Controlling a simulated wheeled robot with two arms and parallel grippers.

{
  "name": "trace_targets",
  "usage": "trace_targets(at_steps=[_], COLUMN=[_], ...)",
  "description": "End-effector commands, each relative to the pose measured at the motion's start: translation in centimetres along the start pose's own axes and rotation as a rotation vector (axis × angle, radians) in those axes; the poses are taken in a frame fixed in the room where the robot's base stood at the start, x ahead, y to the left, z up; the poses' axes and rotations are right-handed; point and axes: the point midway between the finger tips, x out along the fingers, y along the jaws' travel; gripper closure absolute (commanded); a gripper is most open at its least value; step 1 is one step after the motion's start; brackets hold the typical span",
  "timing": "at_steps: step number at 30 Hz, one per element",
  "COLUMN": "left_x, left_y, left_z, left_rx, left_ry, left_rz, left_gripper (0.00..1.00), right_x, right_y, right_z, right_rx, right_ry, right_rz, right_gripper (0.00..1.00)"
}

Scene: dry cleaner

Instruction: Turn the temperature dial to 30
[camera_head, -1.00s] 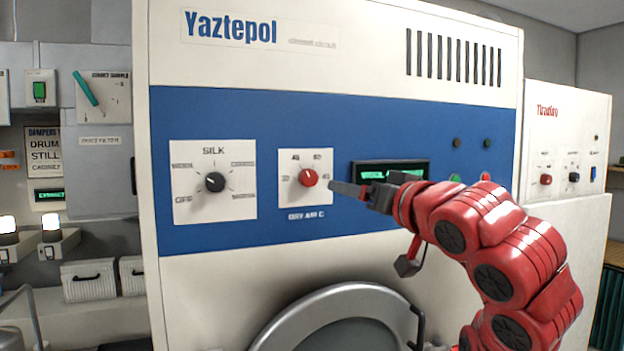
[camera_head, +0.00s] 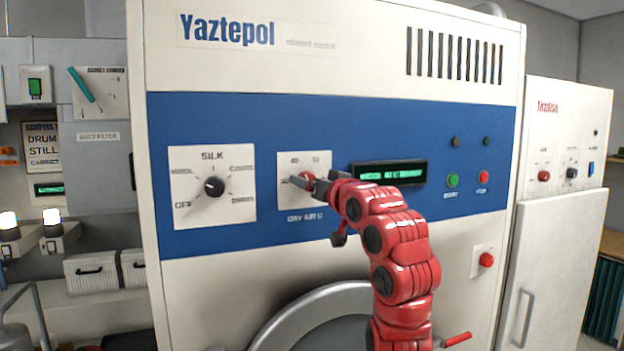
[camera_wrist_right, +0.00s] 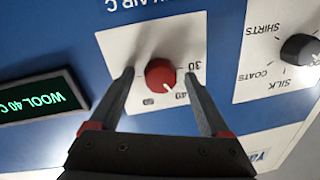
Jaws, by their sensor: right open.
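The red temperature dial (camera_wrist_right: 160,73) sits on a white plate (camera_wrist_right: 118,45) labelled dry air C. The wrist view shows it upside down, with its pale mark pointing toward the 40. The 30 is printed beside the right finger. My right gripper (camera_wrist_right: 158,77) is open, with one finger on each side of the dial; a gap shows around the knob, and I cannot tell whether either finger touches it. In the head view my right gripper (camera_head: 304,182) covers much of the dial (camera_head: 308,176). The display (camera_wrist_right: 42,97) reads WOOL 40 C. My left gripper is out of view.
A black programme knob (camera_head: 214,187) labelled silk is on the plate to the left. A green button (camera_head: 452,180) and a red button (camera_head: 484,177) are right of the display. A round door (camera_head: 310,318) lies below the panel.

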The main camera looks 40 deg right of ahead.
Motion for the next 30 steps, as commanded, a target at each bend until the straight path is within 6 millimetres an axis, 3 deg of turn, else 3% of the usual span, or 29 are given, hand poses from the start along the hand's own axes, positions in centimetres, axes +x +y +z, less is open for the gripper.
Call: trace_targets(at_steps=[8, 21, 30], left_x=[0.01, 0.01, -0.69], left_y=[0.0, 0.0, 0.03], left_z=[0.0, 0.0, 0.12], left_rx=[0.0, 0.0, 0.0], left_ry=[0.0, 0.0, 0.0], left_rz=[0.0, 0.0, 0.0], left_gripper=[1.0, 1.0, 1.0], right_x=[0.12, 0.09, 0.08], right_y=[0.0, -0.01, -0.01], right_z=[0.02, 0.0, 0.15], right_rx=[0.0, 0.0, -0.03], right_ry=[0.001, 0.001, -0.002], right_rz=[0.0, 0.0, 0.0], right_gripper=[0.21, 1.0, 1.0])
